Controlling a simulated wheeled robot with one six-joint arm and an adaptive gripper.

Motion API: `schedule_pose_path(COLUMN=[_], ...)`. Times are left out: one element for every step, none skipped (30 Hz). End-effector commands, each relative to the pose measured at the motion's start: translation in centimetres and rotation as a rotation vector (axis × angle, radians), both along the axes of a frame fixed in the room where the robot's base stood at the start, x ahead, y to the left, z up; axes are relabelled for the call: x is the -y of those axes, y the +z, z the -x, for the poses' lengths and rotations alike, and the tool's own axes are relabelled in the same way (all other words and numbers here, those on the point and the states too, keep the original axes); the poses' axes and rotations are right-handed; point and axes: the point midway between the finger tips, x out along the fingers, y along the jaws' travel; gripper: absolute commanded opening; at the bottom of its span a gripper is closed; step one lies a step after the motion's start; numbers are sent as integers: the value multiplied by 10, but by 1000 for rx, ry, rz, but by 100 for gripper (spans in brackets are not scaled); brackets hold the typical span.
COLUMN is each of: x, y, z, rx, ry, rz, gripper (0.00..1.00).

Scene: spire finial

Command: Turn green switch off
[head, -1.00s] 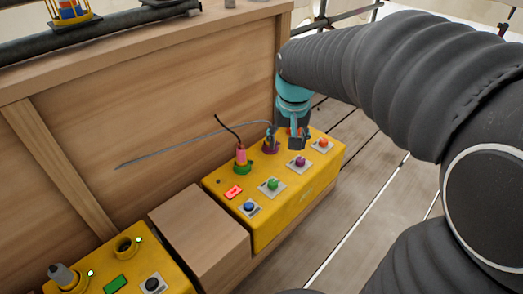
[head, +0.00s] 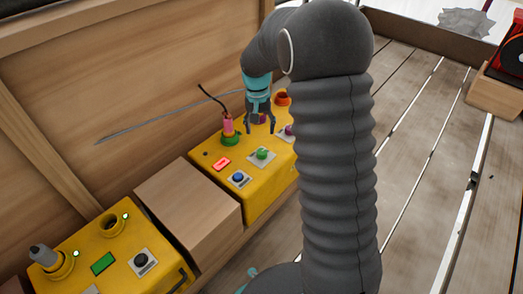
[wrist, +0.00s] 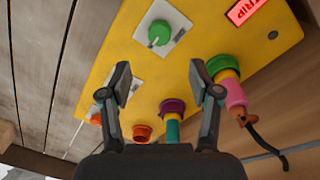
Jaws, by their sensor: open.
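The green switch (head: 262,154) is a round green knob on a pale square plate, on top of the yellow box (head: 250,205). In the wrist view the green switch (wrist: 159,32) has a small pointer and lies beyond my fingertips, near the top. My gripper (head: 260,129) is above the yellow box, just behind the green switch in the head view. In the wrist view my gripper (wrist: 160,79) has its two fingers wide apart with nothing between them. It looks apart from the switch.
A pink plug (head: 228,125) with a black cable stands in a green socket. Close by are a red TRIP display (head: 221,164), a blue button (head: 238,177), a purple socket (wrist: 173,107) and an orange socket (wrist: 142,132). A wooden block (head: 190,200) separates a second yellow box (head: 125,248).

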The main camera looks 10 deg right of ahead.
Motion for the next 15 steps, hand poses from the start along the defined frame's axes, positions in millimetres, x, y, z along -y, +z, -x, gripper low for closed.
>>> schedule_pose_path(x=[1, 1, 1, 2, 2, 2, 2, 3, 3, 3, 3, 4, 4, 4, 4], y=[-13, -19, -26, -32, -37, -45, -50, -56, -63, -68, -72, -78, -82, -86, -90], z=[1, 1, 1, 1, 1, 1, 2, 2, 1, 2, 2, 1, 2, 2, 2], rx=[-4, -4, -2, -3, -3, -3, -3, -3, -2, -3, -2, -1, -2, -2, -2], ry=[0, 0, 0, 0, 0, 0, 0, 0, 0, 0, 0, 0, 0, 0, 0], rz=[0, 0, 0, 0, 0, 0, 0, 0, 0, 0, 0, 0, 0, 0, 0], gripper=[63, 63, 63, 63, 63, 63, 63, 63, 63, 63, 63, 63, 63, 63, 63])
